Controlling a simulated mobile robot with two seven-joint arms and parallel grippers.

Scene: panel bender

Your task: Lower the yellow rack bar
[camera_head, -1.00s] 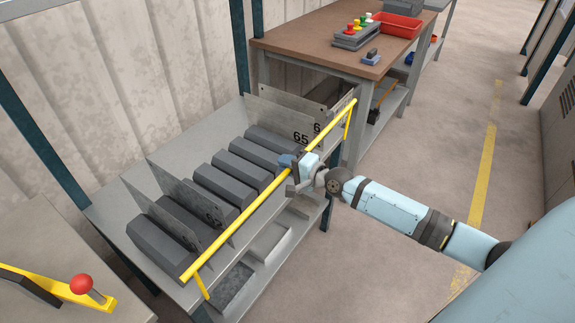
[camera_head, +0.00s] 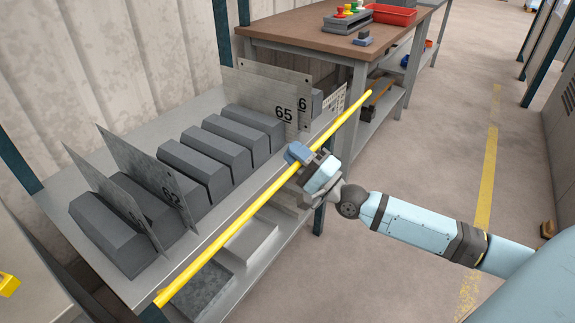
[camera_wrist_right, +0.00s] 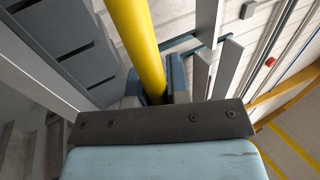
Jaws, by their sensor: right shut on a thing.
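The yellow rack bar (camera_head: 235,227) runs diagonally along the front of the grey rack shelf (camera_head: 225,215), its near end at lower left and its far end near the workbench. My right gripper (camera_head: 304,163) is shut on the bar, past its middle toward the far end. In the right wrist view, the bar (camera_wrist_right: 140,45) passes down between the blue fingers, where its lower part is hidden. My left gripper is not in view.
Dark grey blocks (camera_head: 215,155) and upright numbered metal plates (camera_head: 265,95) stand on the shelf behind the bar. A workbench (camera_head: 330,40) with a red tray (camera_head: 390,14) stands beyond.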

